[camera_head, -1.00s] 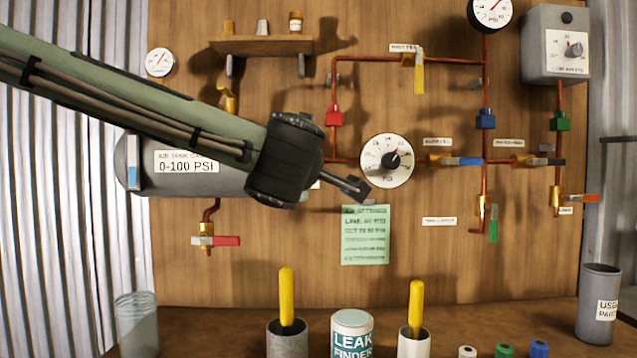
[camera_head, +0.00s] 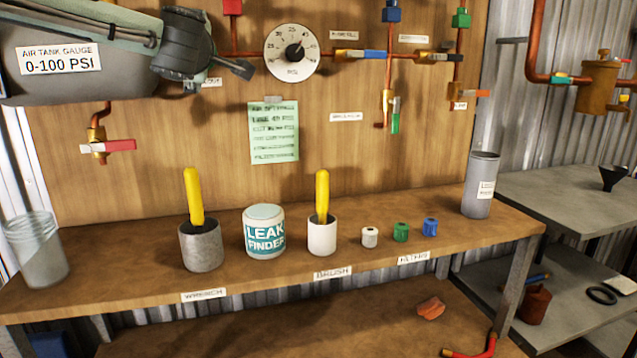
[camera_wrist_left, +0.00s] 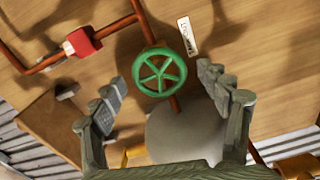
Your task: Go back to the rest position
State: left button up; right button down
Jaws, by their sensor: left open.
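My left arm comes in from the upper left in the head view, in front of the air tank (camera_head: 20,85). Its gripper (camera_head: 237,69) is in front of the wooden panel, left of the round dial gauge (camera_head: 292,52). In the left wrist view the gripper (camera_wrist_left: 162,78) is open, its two fingers wide apart with nothing held. A green handwheel (camera_wrist_left: 160,72) on a copper pipe shows between the fingers, clear of both. The grey tank end (camera_wrist_left: 185,135) is below it. My right gripper is in neither view.
The bench below holds a grey cup (camera_head: 201,248) and a white cup (camera_head: 321,238) with yellow handles, a Leak Finder tub (camera_head: 264,235), small caps, a glass jar (camera_head: 38,255) and a grey bin (camera_head: 481,190). A grey table (camera_head: 570,200) stands at right.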

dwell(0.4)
pick_arm(q)
jog(key=v, duration=1.2)
jog(key=w+a+n, duration=0.3)
jog(key=w+n, duration=0.8)
jog(key=n, duration=1.2)
jog(key=shift+w, duration=0.3)
jog(key=shift+d+f, duration=0.1)
